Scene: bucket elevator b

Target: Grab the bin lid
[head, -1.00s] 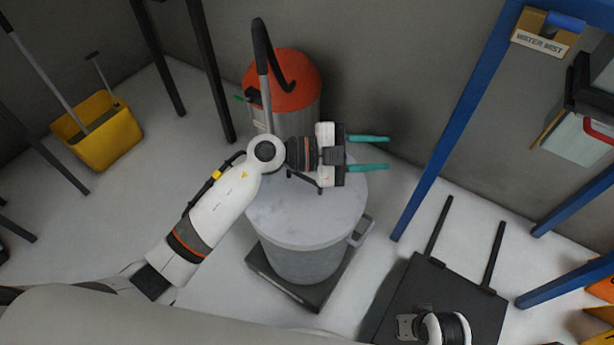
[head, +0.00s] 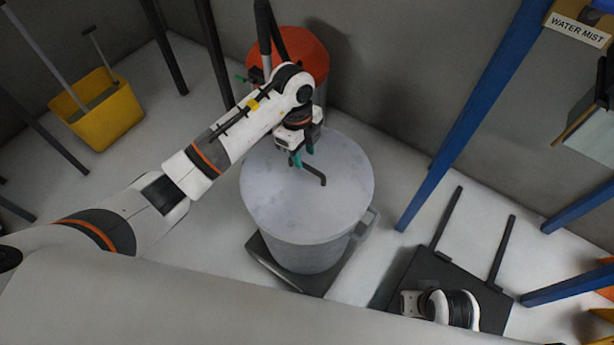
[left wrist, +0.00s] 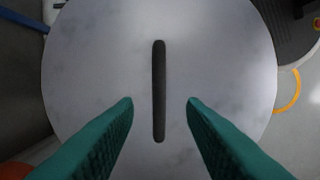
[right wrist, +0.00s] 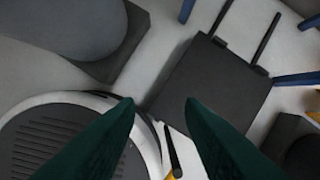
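The bin lid (head: 300,195) is a round pale grey disc lying on the grey bin (head: 305,255). Its dark bar handle (head: 315,174) stands on top. In the left wrist view the lid (left wrist: 215,60) fills most of the picture. The handle (left wrist: 159,90) runs lengthwise between the two teal fingers. My left gripper (head: 302,158) is above the lid and points down at it. It is open, one finger on each side of the handle, with gaps to both. My right gripper (right wrist: 160,105) is open and empty, with no lid between its fingers.
The bin stands on a dark low platform (head: 270,265). An orange-topped vacuum (head: 310,50) is close behind the bin. Blue rack posts (head: 470,120) rise at the right. A black flatbed (head: 400,275) lies at front right. A yellow bucket (head: 105,110) stands at far left.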

